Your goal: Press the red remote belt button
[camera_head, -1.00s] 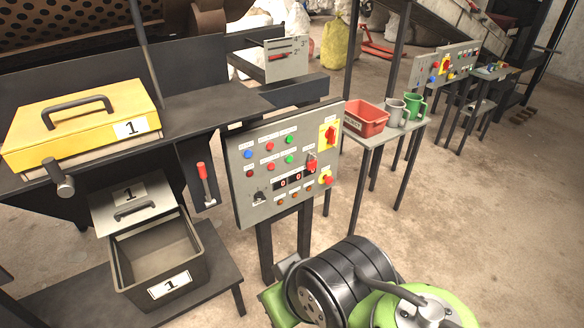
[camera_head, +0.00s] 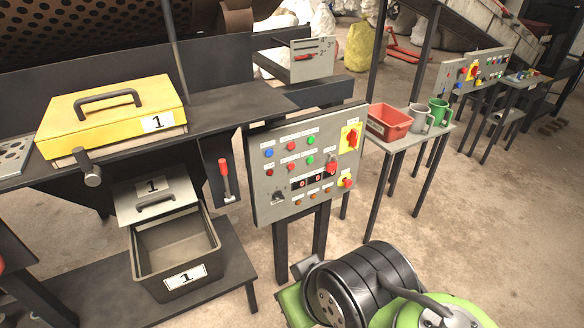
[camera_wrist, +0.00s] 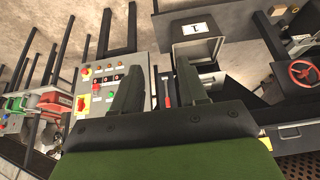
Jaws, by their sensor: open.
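The labels are too small to read, so I cannot tell which is the remote belt button. The panel also shows, turned over, at the left in the wrist view (camera_wrist: 122,66). My gripper (camera_wrist: 157,75) is open and empty, its two dark fingers apart. The left finger overlaps the panel's edge in the picture; contact cannot be told. The fingertips are not distinguishable in the head view.
A yellow lidded box (camera_head: 70,127) sits on the dark bench at left. A grey bin (camera_head: 180,275) stands on a low shelf. A red-handled lever (camera_head: 224,178) is left of the panel. A side table holds a red bin (camera_head: 388,123) and mugs. Open floor lies at right.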

